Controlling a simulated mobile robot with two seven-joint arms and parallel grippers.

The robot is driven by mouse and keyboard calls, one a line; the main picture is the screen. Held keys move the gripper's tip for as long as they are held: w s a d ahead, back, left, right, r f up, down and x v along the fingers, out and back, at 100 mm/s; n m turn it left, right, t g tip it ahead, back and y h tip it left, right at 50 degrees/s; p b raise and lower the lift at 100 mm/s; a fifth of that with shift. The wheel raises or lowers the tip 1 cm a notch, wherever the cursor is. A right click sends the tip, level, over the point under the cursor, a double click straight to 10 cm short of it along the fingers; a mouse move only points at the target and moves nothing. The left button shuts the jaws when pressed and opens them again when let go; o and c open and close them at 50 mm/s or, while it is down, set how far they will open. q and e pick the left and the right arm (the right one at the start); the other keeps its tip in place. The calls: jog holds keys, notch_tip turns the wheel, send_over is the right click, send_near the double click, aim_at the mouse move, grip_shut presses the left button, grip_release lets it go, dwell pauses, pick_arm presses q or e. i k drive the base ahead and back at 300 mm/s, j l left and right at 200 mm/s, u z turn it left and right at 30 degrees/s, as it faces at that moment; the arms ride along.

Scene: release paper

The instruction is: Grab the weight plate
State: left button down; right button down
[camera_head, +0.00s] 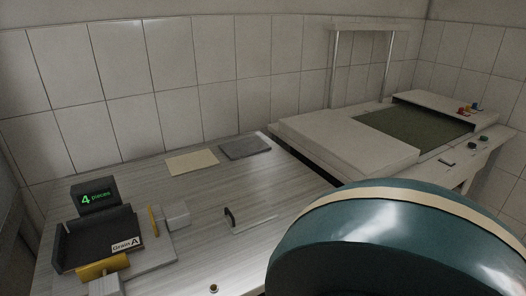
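A flat, pale plate with a dark upright handle (231,217) lies on the wooden-grained worktable, right of the scale; its pale body blends with the table. A thin grey slab (246,148) lies flat near the back edge, beside a cream sheet (192,162). I cannot tell for certain which of these is the weight plate. Neither of my grippers can be made out in the head view.
A scale display (97,198) reading "4 pieces" stands behind a dark tray (80,243) labelled Grain A. A pale machine with a green bed (415,131) stands at right. A large teal rounded form (390,250) covers the lower right. The middle table is mostly clear.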

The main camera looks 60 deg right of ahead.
aim_at(242, 216)
jog(key=z, duration=1.75)
jog(key=k+j+z, duration=0.15)
jog(key=j+z, duration=0.15)
jog(key=j, duration=0.25)
